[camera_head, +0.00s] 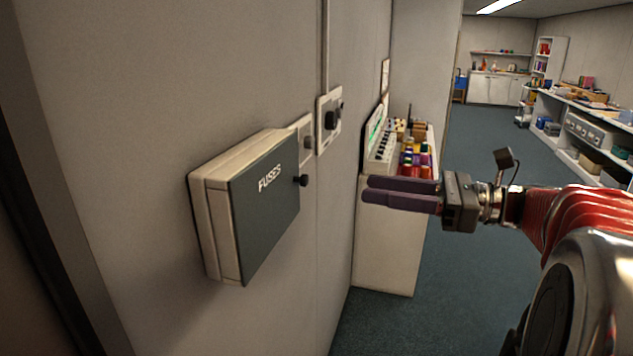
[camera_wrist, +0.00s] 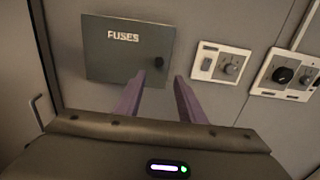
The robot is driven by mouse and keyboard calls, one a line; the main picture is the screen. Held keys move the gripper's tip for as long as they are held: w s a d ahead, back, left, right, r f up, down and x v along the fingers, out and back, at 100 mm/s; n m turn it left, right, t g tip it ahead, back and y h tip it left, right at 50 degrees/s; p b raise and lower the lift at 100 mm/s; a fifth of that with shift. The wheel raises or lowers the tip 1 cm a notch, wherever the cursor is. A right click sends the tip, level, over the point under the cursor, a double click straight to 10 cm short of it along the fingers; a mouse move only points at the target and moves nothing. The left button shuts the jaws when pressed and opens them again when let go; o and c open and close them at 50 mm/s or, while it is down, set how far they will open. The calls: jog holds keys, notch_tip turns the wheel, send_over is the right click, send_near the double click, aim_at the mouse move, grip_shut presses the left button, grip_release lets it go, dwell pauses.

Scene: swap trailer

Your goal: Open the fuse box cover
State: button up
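The fuse box (camera_head: 215,228) is a cream box on the wall at the left of the head view. Its dark grey cover (camera_head: 265,218), marked FUSES, is shut; the cover also shows in the wrist view (camera_wrist: 112,60). A round black knob (camera_head: 301,180) sits at the cover's right edge; it also shows in the wrist view (camera_wrist: 158,61). My gripper (camera_head: 367,190) is to the right of the knob, apart from it, with purple fingers pointing at the wall. In the wrist view the fingers (camera_wrist: 160,82) stand apart with nothing between them, just below the knob.
Wall switch plates (camera_head: 329,120) are right of the fuse box. A cabinet (camera_head: 388,238) with a white panel and colourful items stands beyond my gripper. Shelves (camera_head: 590,135) line the far right. Blue floor (camera_head: 478,140) is open between them.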

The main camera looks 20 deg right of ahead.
jog(key=x, duration=1.1)
jog(key=shift+w+a, duration=0.2)
grip_shut()
dwell(0.4)
